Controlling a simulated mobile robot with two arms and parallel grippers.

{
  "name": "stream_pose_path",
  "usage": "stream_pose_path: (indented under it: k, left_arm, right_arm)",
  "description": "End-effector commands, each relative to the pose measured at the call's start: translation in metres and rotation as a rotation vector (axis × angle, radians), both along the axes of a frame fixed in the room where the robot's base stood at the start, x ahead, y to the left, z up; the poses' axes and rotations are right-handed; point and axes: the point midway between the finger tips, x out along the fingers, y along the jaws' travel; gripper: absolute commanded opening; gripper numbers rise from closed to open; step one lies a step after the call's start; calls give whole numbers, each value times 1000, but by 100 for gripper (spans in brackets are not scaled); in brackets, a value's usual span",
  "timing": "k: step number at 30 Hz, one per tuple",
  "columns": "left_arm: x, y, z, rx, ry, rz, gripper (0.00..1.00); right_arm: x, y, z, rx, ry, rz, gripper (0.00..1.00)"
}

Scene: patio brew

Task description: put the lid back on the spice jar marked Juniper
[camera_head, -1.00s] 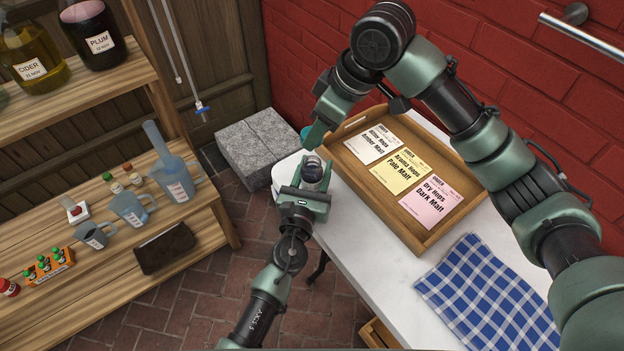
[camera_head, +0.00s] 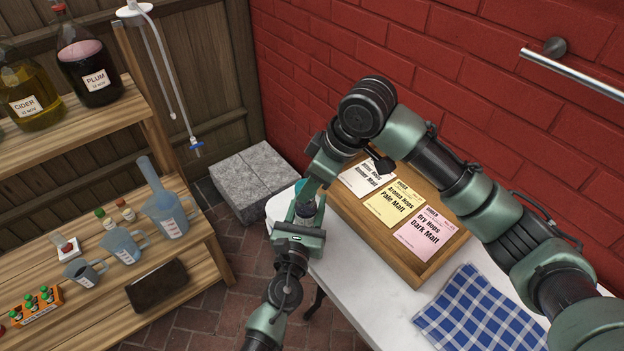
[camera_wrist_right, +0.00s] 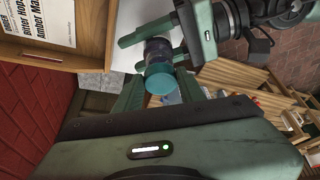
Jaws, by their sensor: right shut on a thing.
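My right gripper (camera_wrist_right: 160,90) is shut on a round teal lid (camera_wrist_right: 159,83), seen between its fingers in the right wrist view. A dark, bluish glass jar (camera_wrist_right: 157,51) is right against the lid's far side; I cannot tell whether the lid is seated. The jar's label cannot be read in any view.
A wooden tray (camera_head: 452,259) with three hop and malt packets lies on the white table (camera_head: 372,303), beside a blue checked cloth (camera_head: 481,313). Wooden shelves on the left hold jugs, bottles, a brown box (camera_head: 157,286) and an orange spice rack (camera_head: 36,311). Grey blocks (camera_head: 246,178) stand behind.

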Motion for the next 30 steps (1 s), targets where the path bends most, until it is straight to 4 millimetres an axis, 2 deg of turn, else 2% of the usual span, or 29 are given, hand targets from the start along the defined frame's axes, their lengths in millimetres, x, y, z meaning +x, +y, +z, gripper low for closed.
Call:
stream_pose_path:
  k: [8, 18, 30]
  left_arm:
    - [0, 0, 0, 0, 1, 0, 0]
    - [0, 0, 0, 0, 1, 0, 0]
    - [0, 0, -1, 0, 1, 0, 0]
  right_arm:
    - [0, 0, -1, 0, 1, 0, 3]
    - [0, 0, -17, 0, 0, 0, 3]
    - [0, 0, -17, 0, 0, 0, 3]
